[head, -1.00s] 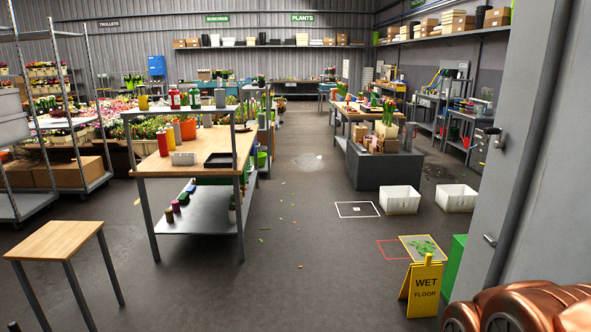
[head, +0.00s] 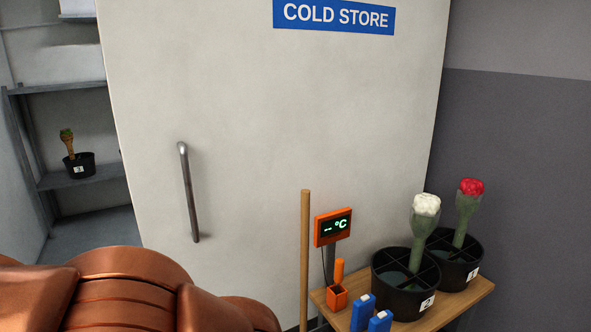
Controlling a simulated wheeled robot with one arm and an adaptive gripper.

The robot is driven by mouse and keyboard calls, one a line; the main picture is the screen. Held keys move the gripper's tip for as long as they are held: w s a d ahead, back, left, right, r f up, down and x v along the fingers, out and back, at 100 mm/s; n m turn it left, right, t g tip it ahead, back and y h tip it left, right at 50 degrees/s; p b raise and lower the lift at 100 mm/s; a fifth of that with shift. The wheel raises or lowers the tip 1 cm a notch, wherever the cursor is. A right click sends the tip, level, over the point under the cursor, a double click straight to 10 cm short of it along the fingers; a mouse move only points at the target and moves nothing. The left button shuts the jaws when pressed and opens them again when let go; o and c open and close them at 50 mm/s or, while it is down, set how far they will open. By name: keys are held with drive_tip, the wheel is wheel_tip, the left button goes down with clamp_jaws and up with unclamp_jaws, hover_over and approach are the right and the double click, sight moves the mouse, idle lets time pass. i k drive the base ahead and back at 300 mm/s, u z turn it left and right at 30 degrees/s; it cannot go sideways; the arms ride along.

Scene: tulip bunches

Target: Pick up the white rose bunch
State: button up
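In the head view, the white rose bunch (head: 425,207) stands upright, wrapped in green, in a black divided bucket (head: 403,297) on a small wooden table at the lower right. The bucket has a small white label on its front. A red rose bunch (head: 467,203) stands in a second black bucket (head: 463,262) just behind and to the right. The copper-coloured shapes at the lower left are my arm. My gripper is not in view.
A white cold store door (head: 270,130) stands partly open. A shelf (head: 95,177) beyond it holds another potted bunch (head: 68,141). The wooden table (head: 455,305) also bears an orange temperature display (head: 333,227) and blue items (head: 362,312). A wooden pole (head: 304,250) stands beside it.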

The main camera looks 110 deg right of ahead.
sight(425, 213)
drive_tip(key=z, duration=4.05)
